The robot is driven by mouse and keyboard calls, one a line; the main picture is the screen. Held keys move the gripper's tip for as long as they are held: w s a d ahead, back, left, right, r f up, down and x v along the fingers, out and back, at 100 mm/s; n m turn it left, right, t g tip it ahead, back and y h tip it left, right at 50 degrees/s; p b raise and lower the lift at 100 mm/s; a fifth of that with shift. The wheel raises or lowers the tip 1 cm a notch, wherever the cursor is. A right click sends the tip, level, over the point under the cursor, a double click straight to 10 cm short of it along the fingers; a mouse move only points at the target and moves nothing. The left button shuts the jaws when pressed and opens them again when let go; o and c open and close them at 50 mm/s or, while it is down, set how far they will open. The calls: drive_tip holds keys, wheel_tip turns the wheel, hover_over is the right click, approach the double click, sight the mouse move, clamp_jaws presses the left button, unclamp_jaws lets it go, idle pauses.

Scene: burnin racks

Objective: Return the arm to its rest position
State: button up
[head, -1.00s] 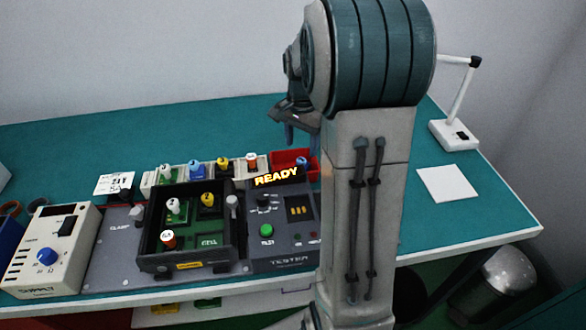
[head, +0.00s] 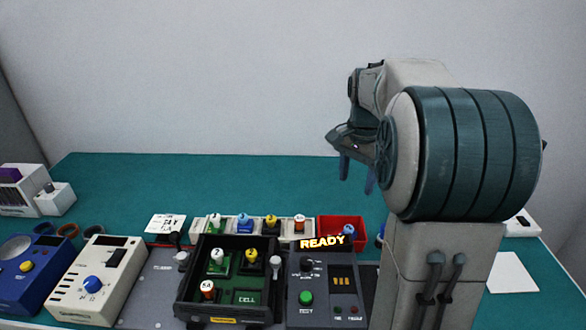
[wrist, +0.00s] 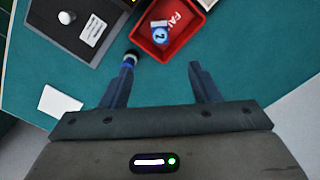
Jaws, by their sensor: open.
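My gripper (head: 357,178) is raised above the back of the bench, to the left of my arm's large teal joint. Its two fingers point down and stand apart, with nothing between them. In the wrist view my gripper (wrist: 162,72) also shows spread, empty fingers. Below it in that view lies the red bin (wrist: 185,38) marked FAIL, with a blue-and-white piece (wrist: 160,32) inside. A dark-topped blue item (wrist: 130,57) shows beside the left fingertip; whether it touches cannot be told. My arm hides part of the bench's right side.
The tester (head: 325,292) shows READY. Left of it is a black tray (head: 183,310) with several coloured pieces. A rack (head: 200,226) of pieces stands behind. A cream box (head: 95,270) and blue device (head: 30,275) are at left. The teal bench (head: 200,180) is clear at the back.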

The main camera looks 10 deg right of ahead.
drive_tip(key=s+a+f+n+t, duration=0.1)
drive_tip(key=s+a+n, duration=0.2)
drive_tip(key=s, duration=0.3)
drive_tip(key=s+a+f+n+t, duration=0.1)
drive_tip(key=s+a+f+n, duration=0.1)
drive_tip(key=s+a+n, duration=0.2)
drive_tip(key=s+a+f+n, duration=0.2)
drive_tip(key=s+a+n, duration=0.2)
drive_tip(key=s+a, duration=0.2)
drive_tip(key=shift+s+a+t, duration=0.25)
drive_tip(key=shift+s+t, duration=0.15)
drive_tip(key=shift+s, duration=0.45)
drive_tip(key=shift+s+a+f+n, duration=0.2)
drive_tip(key=shift+s+f+n, duration=0.15)
drive_tip(key=shift+s+n, duration=0.15)
idle(1.1)
